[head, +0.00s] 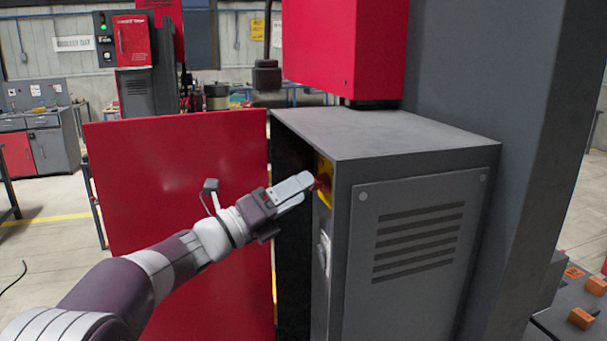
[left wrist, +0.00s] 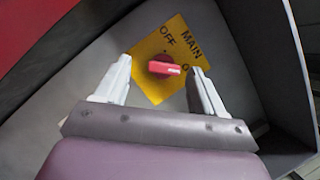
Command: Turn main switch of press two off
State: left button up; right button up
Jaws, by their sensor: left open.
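The main switch is a red rotary knob (left wrist: 164,68) on a yellow plate (left wrist: 150,85) marked MAIN and OFF, with another label partly hidden by a finger. In the left wrist view its handle points to the right, away from the OFF mark. My left gripper (head: 307,184) is at the switch. Its open fingers (left wrist: 163,78) stand on either side of the knob, apart from it in the left wrist view. My right gripper is not in view.
A large red panel (head: 180,220) stands left of the cabinet opening, behind my left arm. A grey column (head: 490,110) rises behind the cabinet. Orange blocks (head: 580,318) lie at the lower right. Another red and grey machine (head: 132,42) stands in the background.

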aim_at(319, 183)
pick_arm(q)
jog(key=shift+x, duration=1.1)
jog(key=shift+s+d+r, duration=0.1)
jog(key=shift+s+d, duration=0.1)
jog(key=shift+d, duration=0.15)
jog(key=c, duration=1.1)
jog(key=shift+o, duration=0.2)
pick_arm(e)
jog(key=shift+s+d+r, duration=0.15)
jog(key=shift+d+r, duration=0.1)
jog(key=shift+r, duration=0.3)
